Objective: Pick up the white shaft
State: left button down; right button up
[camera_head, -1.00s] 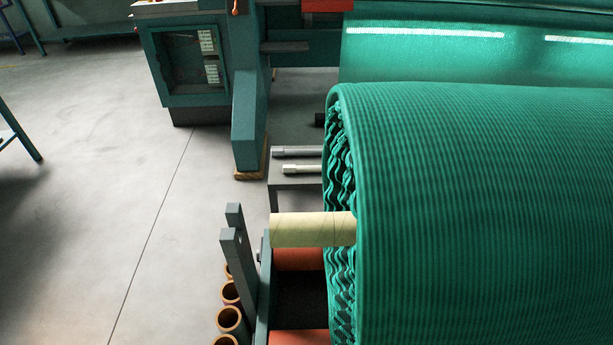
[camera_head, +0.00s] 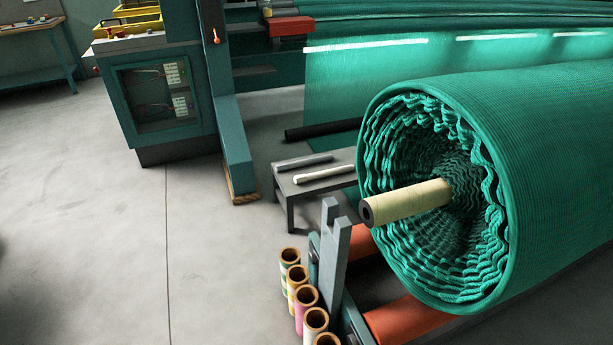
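The white shaft (camera_head: 325,174) lies on a low grey bench (camera_head: 289,190), left of the big green roll. It is a slim, pale, off-white bar with a narrower end at its left. A grey shaft (camera_head: 304,162) lies beside it, just behind. The right end of the white shaft comes close to the edge of the roll in the picture. Neither of my grippers shows in the head view.
The large green netting roll (camera_head: 560,130) with a cardboard core (camera_head: 410,201) sits on orange rollers (camera_head: 405,318). An upright notched bracket (camera_head: 333,255) and several cardboard tubes (camera_head: 307,296) stand before the bench. A machine cabinet (camera_head: 160,95) stands behind. Floor at left is clear.

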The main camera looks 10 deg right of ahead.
aim_at(301, 179)
jog(key=i+j, duration=0.3)
jog(key=i+j+z, duration=0.15)
jog(key=i+j, duration=0.4)
jog(key=j, duration=0.25)
jog(key=i+j+z, duration=0.1)
jog(key=i+j, duration=0.2)
jog(key=i+j+z, duration=0.1)
jog(key=i+j, duration=0.15)
jog(key=j, duration=0.3)
